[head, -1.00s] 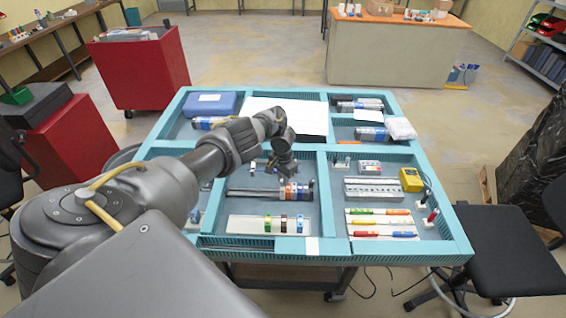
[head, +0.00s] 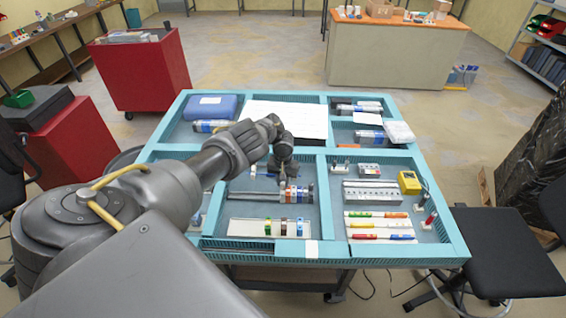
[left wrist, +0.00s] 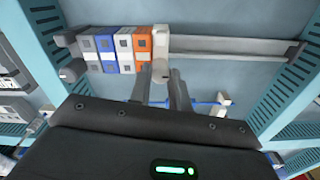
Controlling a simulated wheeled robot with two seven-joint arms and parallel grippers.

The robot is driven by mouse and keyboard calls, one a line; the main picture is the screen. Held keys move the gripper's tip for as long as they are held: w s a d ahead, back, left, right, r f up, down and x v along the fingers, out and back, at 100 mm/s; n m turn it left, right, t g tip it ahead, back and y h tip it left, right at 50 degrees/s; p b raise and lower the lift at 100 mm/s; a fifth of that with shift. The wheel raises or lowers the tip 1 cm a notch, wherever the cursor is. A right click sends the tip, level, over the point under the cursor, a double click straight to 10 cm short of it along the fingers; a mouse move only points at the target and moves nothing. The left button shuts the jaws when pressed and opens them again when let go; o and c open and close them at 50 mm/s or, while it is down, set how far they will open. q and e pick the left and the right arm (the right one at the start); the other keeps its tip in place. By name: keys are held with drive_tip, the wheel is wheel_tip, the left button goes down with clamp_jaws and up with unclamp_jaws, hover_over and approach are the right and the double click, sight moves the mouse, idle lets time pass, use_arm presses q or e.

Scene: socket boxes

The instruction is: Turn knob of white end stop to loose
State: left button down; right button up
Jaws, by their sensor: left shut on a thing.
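The white end stop (left wrist: 161,42) sits on a grey rail (left wrist: 225,48), against the orange end of a row of orange, white and blue blocks (left wrist: 117,49). Its knob lies between the fingertips of my left gripper (left wrist: 161,78), which is shut on it. In the head view, my left gripper (head: 283,178) reaches down to the rail in the middle compartment of the blue-green table tray and hides most of the end stop. The knob's turn position cannot be made out. My right gripper is not in view.
A second end stop (left wrist: 66,39) stands at the far end of the block row. A thin blue tool (left wrist: 208,103) lies near the fingers. The blue-green tray walls (left wrist: 290,85) rise on both sides. A white plate with coloured pieces (head: 245,227) lies in front.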

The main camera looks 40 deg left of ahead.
sight(283, 183)
use_arm(q)
drive_tip(key=shift+s+f, duration=0.1)
drive_tip(key=c, duration=1.3)
unclamp_jaws()
drive_tip(key=shift+w+a+r, duration=0.15)
drive_tip(key=shift+w+r, duration=0.2)
drive_tip(key=shift+r, duration=0.45)
drive_tip(key=r, duration=0.7)
drive_tip(key=shift+s, duration=0.25)
drive_tip(key=shift+r, duration=1.15)
drive_tip(key=shift+s, duration=0.1)
